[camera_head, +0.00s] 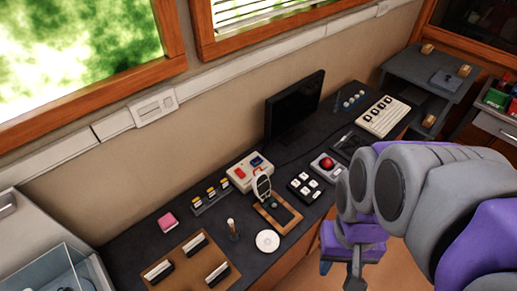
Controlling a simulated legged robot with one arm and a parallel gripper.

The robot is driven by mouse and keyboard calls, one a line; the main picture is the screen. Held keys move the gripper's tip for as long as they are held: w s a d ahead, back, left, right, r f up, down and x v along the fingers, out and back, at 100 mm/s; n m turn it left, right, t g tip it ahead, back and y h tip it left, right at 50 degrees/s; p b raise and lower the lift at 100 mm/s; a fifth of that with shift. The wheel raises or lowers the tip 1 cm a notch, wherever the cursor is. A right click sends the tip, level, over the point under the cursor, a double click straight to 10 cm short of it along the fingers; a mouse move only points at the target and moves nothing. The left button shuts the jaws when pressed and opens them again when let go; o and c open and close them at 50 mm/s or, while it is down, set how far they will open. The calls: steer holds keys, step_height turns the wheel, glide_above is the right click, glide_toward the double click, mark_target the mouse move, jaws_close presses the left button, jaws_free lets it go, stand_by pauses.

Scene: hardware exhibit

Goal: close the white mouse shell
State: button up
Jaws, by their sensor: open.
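The white mouse shell (262,184) stands tilted up on a brown wooden board (288,229) near the desk's front edge. Its dark underside or opening faces the viewer, with a small green part below it. My gripper (341,268) is to the right of and in front of the board, apart from it, beyond the desk's front edge. It is open and holds nothing that I can see. Its fingers are small and partly cut off by the frame's lower edge.
A white disc (267,241) and a small upright peg (233,229) sit left of the board. A key pad (305,187) and a red trackball (327,165) are to its right. A monitor (294,108) stands behind.

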steer(key=w+r+m, duration=0.1)
steer(key=w, duration=0.2)
steer(key=w+r, duration=0.1)
steer(key=w, duration=0.3)
steer(key=w+a+r+m, duration=0.1)
steer(key=w, duration=0.3)
steer(key=shift+w+m, duration=0.15)
steer(key=shift+m, duration=0.15)
steer(key=shift+c, duration=0.9)
steer(key=w+a+f+m+t+b, duration=0.15)
steer(key=w+a, duration=0.25)
steer(key=w, duration=0.7)
steer(key=w+a+m+p, duration=0.1)
steer(key=w+a+m, duration=0.3)
steer(key=w, duration=0.7)
steer(key=w+a+f, duration=0.5)
steer(key=w+a, duration=0.3)
steer(key=a, duration=0.1)
steer(key=f+b, duration=0.1)
steer(key=f, duration=0.4)
steer(key=f+b, duration=0.1)
steer(key=f, duration=0.5)
steer(key=s+f+b, duration=0.1)
steer(key=f+b, duration=0.1)
steer(key=f, duration=0.4)
steer(key=shift+s+d, duration=0.1)
steer(key=shift+d, duration=0.25)
steer(key=shift+c, duration=0.2)
jaws_close()
